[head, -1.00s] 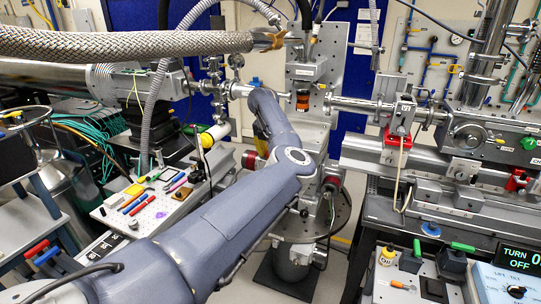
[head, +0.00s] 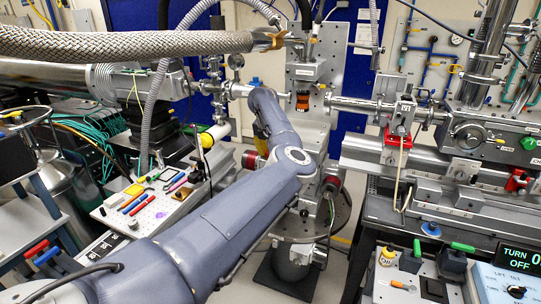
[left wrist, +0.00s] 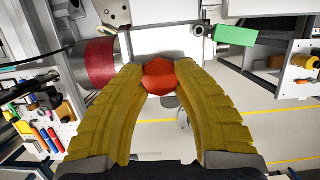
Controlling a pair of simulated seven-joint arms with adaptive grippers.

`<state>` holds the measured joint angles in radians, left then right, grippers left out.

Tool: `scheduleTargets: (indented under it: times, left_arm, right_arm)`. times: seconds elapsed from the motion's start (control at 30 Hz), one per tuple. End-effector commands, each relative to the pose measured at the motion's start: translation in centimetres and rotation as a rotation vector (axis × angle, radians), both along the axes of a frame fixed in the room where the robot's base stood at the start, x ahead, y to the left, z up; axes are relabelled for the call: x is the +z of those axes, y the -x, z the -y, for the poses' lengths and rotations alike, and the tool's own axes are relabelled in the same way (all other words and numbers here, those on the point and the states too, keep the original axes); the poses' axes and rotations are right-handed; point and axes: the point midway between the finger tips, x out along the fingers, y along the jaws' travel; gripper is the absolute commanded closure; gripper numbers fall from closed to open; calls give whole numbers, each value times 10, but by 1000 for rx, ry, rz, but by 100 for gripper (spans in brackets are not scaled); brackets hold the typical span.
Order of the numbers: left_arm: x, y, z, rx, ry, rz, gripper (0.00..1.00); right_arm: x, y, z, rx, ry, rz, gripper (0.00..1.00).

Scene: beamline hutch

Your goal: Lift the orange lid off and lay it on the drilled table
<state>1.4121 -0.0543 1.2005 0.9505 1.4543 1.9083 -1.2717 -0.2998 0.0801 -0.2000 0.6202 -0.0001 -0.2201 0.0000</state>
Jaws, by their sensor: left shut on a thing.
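The orange lid (left wrist: 158,77) shows in the left wrist view as a red-orange faceted piece between my left gripper's yellow fingertips (left wrist: 159,74). The fingers are shut on it from both sides. A pale grey body lies right behind the lid; I cannot tell whether the lid touches it. In the head view my left gripper (head: 261,131) shows only as a bit of yellow behind my forearm, and the lid is hidden there. The drilled table (head: 112,214) is the pale perforated top at left, with markers and small items on it. My right gripper is not in view.
A red cylinder (left wrist: 97,62) is close left of the fingers in the left wrist view, and a green block (left wrist: 235,35) is at right. Beam pipes and a braided hose (head: 130,42) cross above. The drilled table's front part has some bare room.

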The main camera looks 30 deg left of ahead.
Motion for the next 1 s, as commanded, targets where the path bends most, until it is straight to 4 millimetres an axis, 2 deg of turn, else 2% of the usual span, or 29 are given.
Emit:
scheduleTargets:
  times: [1.0]
  left_arm:
    - [18, 0, 0, 0, 0, 2, 100]
  right_arm:
    - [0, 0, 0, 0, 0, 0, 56]
